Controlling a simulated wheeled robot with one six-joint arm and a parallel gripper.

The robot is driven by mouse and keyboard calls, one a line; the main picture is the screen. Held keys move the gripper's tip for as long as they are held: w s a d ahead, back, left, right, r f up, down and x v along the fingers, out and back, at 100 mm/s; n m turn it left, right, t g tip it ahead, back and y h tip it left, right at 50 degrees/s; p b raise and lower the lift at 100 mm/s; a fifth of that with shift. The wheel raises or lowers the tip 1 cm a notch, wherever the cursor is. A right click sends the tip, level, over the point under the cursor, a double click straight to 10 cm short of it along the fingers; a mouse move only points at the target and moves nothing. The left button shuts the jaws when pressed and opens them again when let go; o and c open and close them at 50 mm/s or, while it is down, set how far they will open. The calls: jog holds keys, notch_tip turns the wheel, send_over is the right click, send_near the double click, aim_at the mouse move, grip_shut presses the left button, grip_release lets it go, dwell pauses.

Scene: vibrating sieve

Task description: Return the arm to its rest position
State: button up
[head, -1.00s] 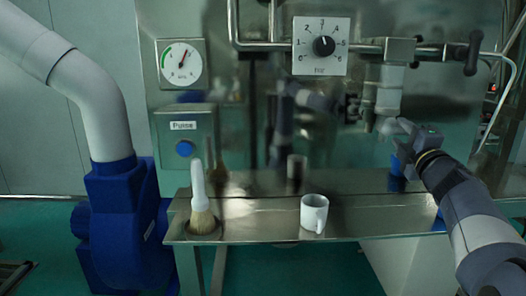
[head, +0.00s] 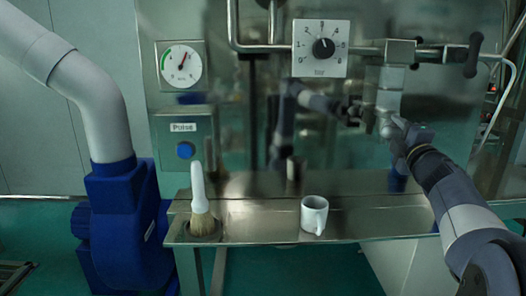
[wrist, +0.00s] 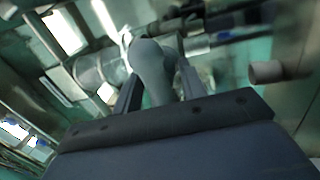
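My gripper (head: 390,126) is at the right of the head view, near the grey vertical fitting (head: 388,92) on the machine front. It is small and partly blends with the fitting there. In the wrist view my gripper (wrist: 160,82) has its two dark fingers spread apart. A grey rounded shape (wrist: 155,68) shows between them. I cannot tell whether the fingers touch it. My arm is bent and reaches in from the lower right.
A white mug (head: 313,216) and a brush (head: 201,208) stand on the steel shelf (head: 260,228). A dial (head: 321,47), a gauge (head: 181,64) and a blue button (head: 185,150) are on the panel. A horizontal pipe with a dark handle (head: 473,54) runs above my gripper.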

jog(key=m, duration=0.1)
jog(key=m+p, duration=0.1)
jog(key=m+h, duration=0.1)
jog(key=shift+s+r+m, duration=0.25)
jog(key=shift+r+m, duration=0.1)
jog(key=shift+m, duration=0.05)
jog(key=shift+f+m+h+p, duration=0.2)
jog(key=shift+m+h+p, duration=0.6)
jog(key=shift+m, duration=1.1)
